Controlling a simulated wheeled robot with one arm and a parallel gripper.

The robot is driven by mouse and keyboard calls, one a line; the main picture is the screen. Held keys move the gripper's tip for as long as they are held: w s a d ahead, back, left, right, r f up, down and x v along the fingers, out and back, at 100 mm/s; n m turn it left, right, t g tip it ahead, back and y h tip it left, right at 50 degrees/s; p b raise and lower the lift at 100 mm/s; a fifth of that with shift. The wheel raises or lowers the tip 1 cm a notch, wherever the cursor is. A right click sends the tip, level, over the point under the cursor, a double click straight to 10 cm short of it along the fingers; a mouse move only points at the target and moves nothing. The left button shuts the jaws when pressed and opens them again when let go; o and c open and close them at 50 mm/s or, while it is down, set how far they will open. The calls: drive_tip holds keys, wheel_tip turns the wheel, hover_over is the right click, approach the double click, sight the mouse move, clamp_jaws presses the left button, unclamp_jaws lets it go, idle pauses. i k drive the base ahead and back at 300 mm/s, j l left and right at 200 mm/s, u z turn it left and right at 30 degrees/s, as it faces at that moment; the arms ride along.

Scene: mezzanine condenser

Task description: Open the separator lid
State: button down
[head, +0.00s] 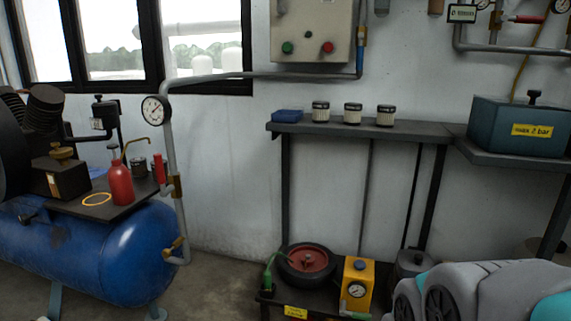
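A dark teal box (515,135) with a yellow label ending in "2 bar" stands on the shelf at the right; it looks like the separator, though no readable name confirms this. Its flat lid (500,103) appears shut, and a black knob (534,97) stands on top. The box's right end runs close to the picture edge. My gripper is not in view; only grey and teal parts of my arm show at the bottom right, below and in front of the shelf.
A dark shelf (400,131) holds a blue item (288,116) and several small jars (353,113). Below are a red-hubbed wheel (307,258) and a yellow gauge unit (358,284). A blue compressor tank (110,255) fills the left. Pipes run above the box. Floor between tank and shelf is clear.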

sight(410, 263)
drive_tip(key=z, duration=0.7)
drive_tip(key=k, duration=0.4)
